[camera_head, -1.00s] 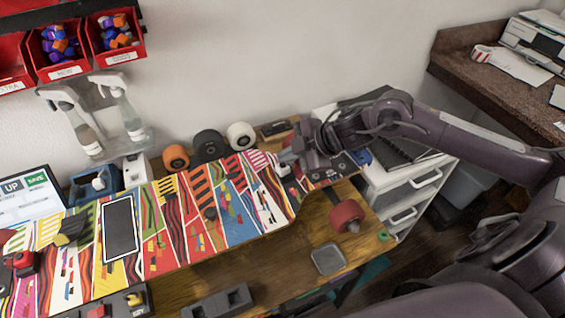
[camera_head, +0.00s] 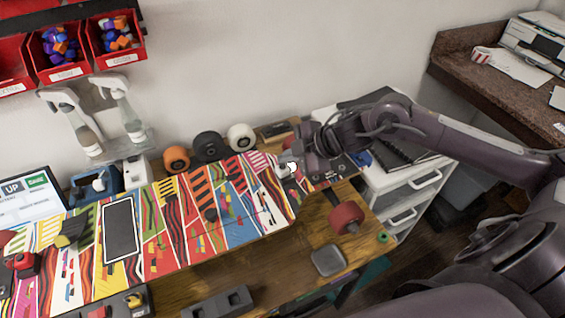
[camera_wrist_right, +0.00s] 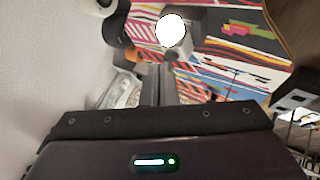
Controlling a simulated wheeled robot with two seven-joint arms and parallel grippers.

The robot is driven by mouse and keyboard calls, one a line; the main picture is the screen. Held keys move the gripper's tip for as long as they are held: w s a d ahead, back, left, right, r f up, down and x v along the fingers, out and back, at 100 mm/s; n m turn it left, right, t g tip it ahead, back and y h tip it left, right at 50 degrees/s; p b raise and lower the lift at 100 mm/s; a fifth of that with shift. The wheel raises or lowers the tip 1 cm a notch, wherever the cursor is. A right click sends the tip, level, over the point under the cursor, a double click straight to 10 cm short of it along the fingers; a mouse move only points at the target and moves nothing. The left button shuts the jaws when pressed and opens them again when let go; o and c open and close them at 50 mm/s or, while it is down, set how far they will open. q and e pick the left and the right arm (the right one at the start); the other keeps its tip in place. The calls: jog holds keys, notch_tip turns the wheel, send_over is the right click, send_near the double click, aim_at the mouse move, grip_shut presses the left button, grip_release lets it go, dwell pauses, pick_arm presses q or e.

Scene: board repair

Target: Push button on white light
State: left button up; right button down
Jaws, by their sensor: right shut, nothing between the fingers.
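The white light (camera_head: 291,168) sits on the right part of the colorful skateboard deck (camera_head: 240,232) in the head view. It shows a bright white round glow. In the right wrist view its glowing disc (camera_wrist_right: 171,30) is just beyond the fingertips. My right gripper (camera_head: 288,157) is shut and empty, with its tips at the light. In the right wrist view the shut fingers (camera_wrist_right: 160,68) point at the light's body. Whether they touch it is hard to tell. The button itself is hidden. My left gripper is out of view.
Several skateboard wheels, one orange (camera_head: 176,158), stand behind the deck by the wall. A red wheel (camera_head: 346,217) and a grey square item (camera_head: 328,261) are at the deck's right front. A white drawer unit (camera_head: 408,192) stands right of the wooden bench.

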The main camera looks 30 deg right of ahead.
jog(key=shift+r+p, duration=0.4)
jog(key=shift+r, duration=0.2)
notch_tip(320, 180, up, 6)
jog(key=p, duration=0.5)
jog(key=shift+p, duration=0.35)
jog(key=shift+s, duration=0.1)
